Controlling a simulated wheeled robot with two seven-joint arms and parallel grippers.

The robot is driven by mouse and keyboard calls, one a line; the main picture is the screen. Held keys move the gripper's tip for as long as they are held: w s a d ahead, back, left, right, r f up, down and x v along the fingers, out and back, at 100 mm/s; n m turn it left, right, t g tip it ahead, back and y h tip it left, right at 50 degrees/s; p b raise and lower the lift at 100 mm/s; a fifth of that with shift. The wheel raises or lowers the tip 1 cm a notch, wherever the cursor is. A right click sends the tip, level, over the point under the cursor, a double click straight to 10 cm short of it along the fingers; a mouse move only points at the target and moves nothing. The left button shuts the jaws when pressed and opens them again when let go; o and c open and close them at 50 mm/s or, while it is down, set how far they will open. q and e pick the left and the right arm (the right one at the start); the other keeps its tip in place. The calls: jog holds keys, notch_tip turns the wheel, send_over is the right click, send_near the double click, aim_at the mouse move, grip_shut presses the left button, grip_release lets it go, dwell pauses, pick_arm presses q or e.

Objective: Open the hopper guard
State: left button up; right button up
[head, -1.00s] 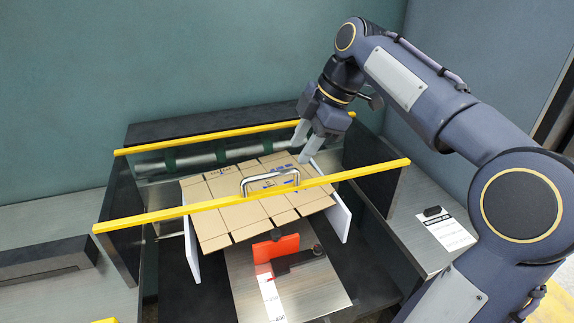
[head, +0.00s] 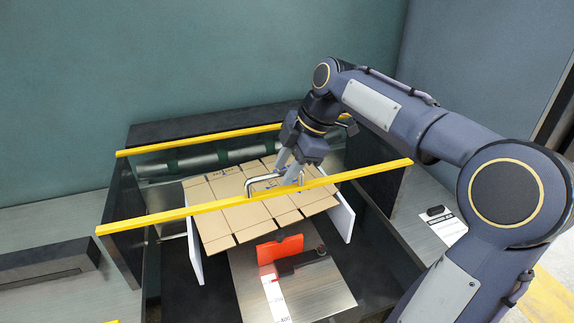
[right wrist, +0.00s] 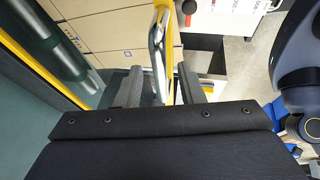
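The hopper guard shows as a yellow bar (head: 170,215) across the front of the hopper, with a silver handle (head: 258,180) on it. My right gripper (head: 288,177) is over the right part of the handle and hides some of it. In the right wrist view, the gripper (right wrist: 158,78) is open. The handle (right wrist: 156,42) and the yellow bar (right wrist: 168,20) show between the two fingers. Contact with the fingers cannot be told. My left gripper is not in view.
Flat cardboard blanks (head: 225,192) lie in the hopper between white side plates (head: 193,250). A second yellow bar (head: 200,139) and a roller (head: 210,158) are behind. A red block (head: 280,248) sits on the metal plate in front. Dark side walls (head: 122,245) flank the hopper.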

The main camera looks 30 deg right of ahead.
grip_shut()
jog(key=shift+r, duration=0.15)
